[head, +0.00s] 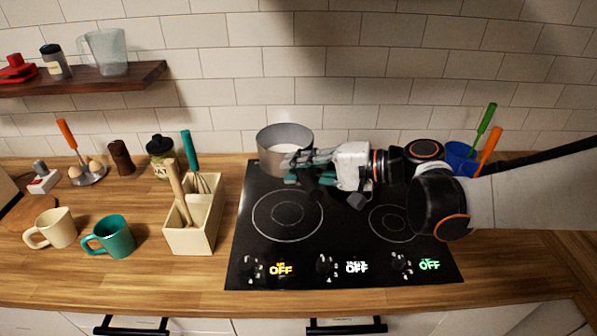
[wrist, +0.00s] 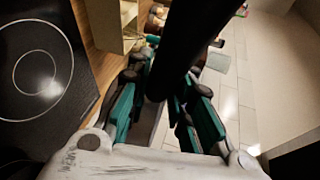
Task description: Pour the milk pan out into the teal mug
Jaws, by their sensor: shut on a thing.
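The grey milk pan (head: 272,157) is upright at the back left of the black cooktop, with white milk (head: 287,145) showing inside. I cannot tell whether its base touches the surface. My gripper (head: 308,165) is at the pan's right side, shut on its handle. In the wrist view a thick black bar, apparently the pan handle (wrist: 183,45), runs between the teal fingers of my gripper (wrist: 163,115). The teal mug (head: 120,240) stands upright on the wooden counter at the front left, well apart from the pan, handle to the left.
A cream utensil holder (head: 190,238) with a whisk stands between mug and cooktop. A cream mug (head: 62,228) is left of the teal mug. A blue pot with utensils (head: 460,158) stands back right. A shelf (head: 85,80) overhangs the back left. The cooktop's middle (head: 340,235) is clear.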

